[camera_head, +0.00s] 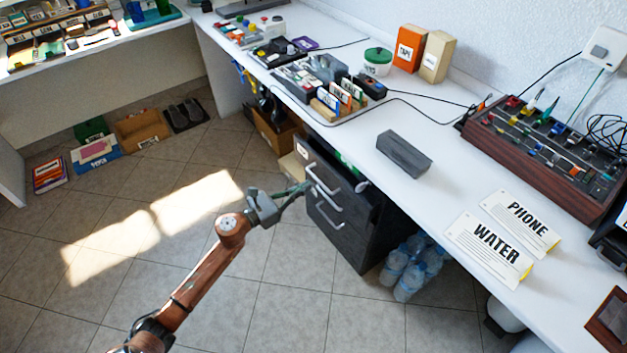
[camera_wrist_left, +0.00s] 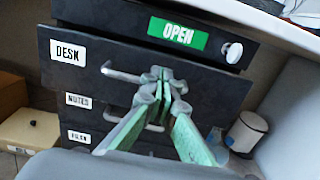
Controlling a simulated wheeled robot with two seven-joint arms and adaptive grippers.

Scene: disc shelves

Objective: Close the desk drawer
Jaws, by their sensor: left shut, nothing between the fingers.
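The dark desk drawer (camera_wrist_left: 90,60) is the upper front in the left wrist view, with a white DESK label and a metal bar handle (camera_wrist_left: 120,75). In the head view the drawer front (camera_head: 312,160) is at the top of the dark cabinet under the counter. A green OPEN sign (camera_wrist_left: 179,33) shows above the handle. How far the drawer stands out is hard to tell. My left gripper (camera_head: 303,187) is shut and empty in front of the drawer, by the handle; its fingertips (camera_wrist_left: 163,78) overlap the handle's right part. Contact cannot be told. My right gripper is out of view.
Two lower drawers carry NOTES (camera_wrist_left: 78,101) and FILES (camera_wrist_left: 79,136) labels. Water bottles (camera_head: 412,268) stand right of the cabinet. A cardboard box (camera_head: 275,130) stands to its left. The white counter (camera_head: 350,135) overhangs the cabinet. Tiled floor in front is clear.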

